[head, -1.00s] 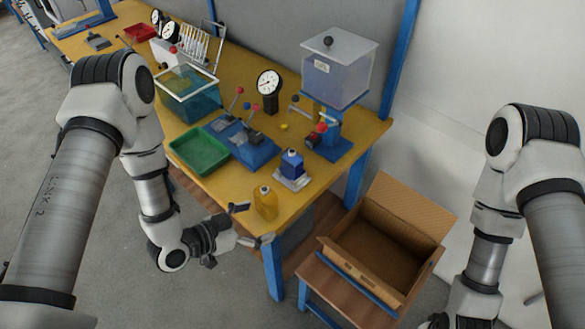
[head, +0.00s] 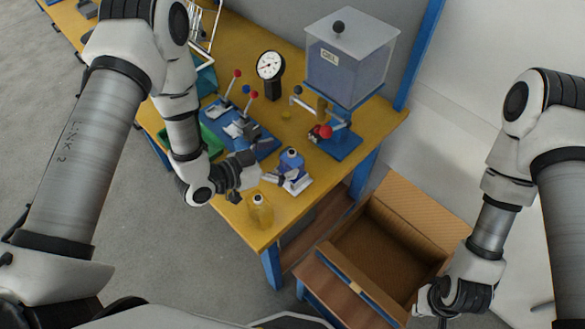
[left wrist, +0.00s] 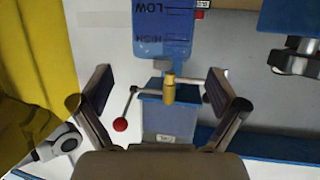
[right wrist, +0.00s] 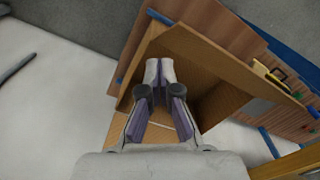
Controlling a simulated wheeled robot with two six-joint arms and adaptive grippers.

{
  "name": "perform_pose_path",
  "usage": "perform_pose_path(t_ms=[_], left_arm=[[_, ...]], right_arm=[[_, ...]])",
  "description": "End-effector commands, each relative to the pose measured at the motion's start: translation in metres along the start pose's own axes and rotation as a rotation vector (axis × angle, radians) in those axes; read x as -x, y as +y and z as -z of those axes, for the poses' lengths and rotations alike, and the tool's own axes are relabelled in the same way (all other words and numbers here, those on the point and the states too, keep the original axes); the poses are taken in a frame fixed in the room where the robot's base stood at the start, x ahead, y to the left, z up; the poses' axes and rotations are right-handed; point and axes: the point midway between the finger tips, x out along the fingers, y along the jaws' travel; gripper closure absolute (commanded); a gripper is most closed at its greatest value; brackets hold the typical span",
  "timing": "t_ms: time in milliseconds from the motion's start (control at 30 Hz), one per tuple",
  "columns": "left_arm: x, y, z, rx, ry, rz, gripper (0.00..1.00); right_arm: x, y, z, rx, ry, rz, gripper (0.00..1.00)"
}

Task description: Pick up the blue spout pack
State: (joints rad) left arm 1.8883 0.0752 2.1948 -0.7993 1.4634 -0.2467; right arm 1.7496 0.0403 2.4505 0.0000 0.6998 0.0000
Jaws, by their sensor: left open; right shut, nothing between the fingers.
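The blue spout pack (head: 291,161) stands upright on a small white scale (head: 299,186) near the table's right part. My left gripper (head: 271,180) is open and empty, just to the left of the pack, with its fingers pointing at it. In the left wrist view, which is upside down, the pack (left wrist: 163,25) shows at the top with LOW and HIGH marks. It lies ahead of the two spread fingers (left wrist: 158,85), and neither finger appears to touch it. My right gripper (head: 440,300) is shut and empty; its closed fingers also show in the right wrist view (right wrist: 160,85).
A yellow pack (head: 261,212) stands at the table's front edge below my left gripper. Behind the blue pack is a filling stand with a clear tank (head: 345,60). A clamp fixture (head: 240,138) lies left. An open carton (head: 375,245) stands near my right gripper.

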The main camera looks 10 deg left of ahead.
Motion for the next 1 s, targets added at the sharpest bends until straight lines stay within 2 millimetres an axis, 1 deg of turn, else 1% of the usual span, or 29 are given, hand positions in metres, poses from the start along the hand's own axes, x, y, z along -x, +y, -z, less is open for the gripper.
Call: perform_pose_path(t_ms=[33,67,100,167,233,400,433,467,500,567,600,667,700,1000], left_arm=[[-0.010,0.000,0.002,-0.007,0.001,-0.004,0.03],[-0.016,0.000,0.004,-0.006,0.002,-0.004,0.03],[-0.023,0.000,0.001,-0.005,0.000,-0.004,0.03],[-0.031,0.000,0.002,-0.004,-0.001,-0.002,0.03],[-0.034,-0.001,0.003,0.000,-0.001,-0.001,0.03],[-0.034,-0.001,0.003,0.001,-0.001,0.000,0.03],[-0.034,-0.001,0.003,0.001,-0.001,0.000,0.10],[-0.034,-0.001,0.003,0.001,-0.001,0.000,0.21],[-0.034,-0.001,0.003,0.001,-0.001,0.000,0.35],[-0.034,-0.001,0.003,0.001,-0.001,0.000,0.56],[-0.034,-0.001,0.003,0.001,-0.001,0.000,0.70],[-0.034,-0.001,0.003,0.001,-0.001,0.000,0.92],[-0.034,-0.001,0.003,0.001,-0.001,0.000,1.00],[-0.033,-0.001,0.006,0.000,0.000,-0.001,1.00]], right_arm=[[-0.002,0.000,0.000,0.000,0.000,0.000,1.00],[-0.003,0.000,0.000,0.000,0.001,0.000,1.00],[-0.006,0.000,0.000,0.000,0.001,0.000,1.00],[-0.008,0.000,0.000,0.000,0.001,0.000,1.00],[-0.008,0.000,0.000,0.000,0.001,0.000,1.00],[-0.007,0.000,0.000,0.000,0.001,0.000,1.00],[-0.007,0.000,0.000,0.000,0.001,0.000,1.00],[-0.007,0.000,0.000,0.000,0.001,0.000,1.00],[-0.007,0.000,0.000,0.000,0.001,0.000,1.00],[-0.007,0.000,0.000,0.000,0.001,0.000,1.00],[-0.007,0.000,0.000,0.000,0.001,0.000,1.00],[-0.007,0.000,0.000,0.000,0.001,0.000,1.00],[-0.007,0.000,0.001,0.000,0.001,0.000,1.00],[-0.008,0.000,0.001,0.000,0.001,0.000,1.00]])
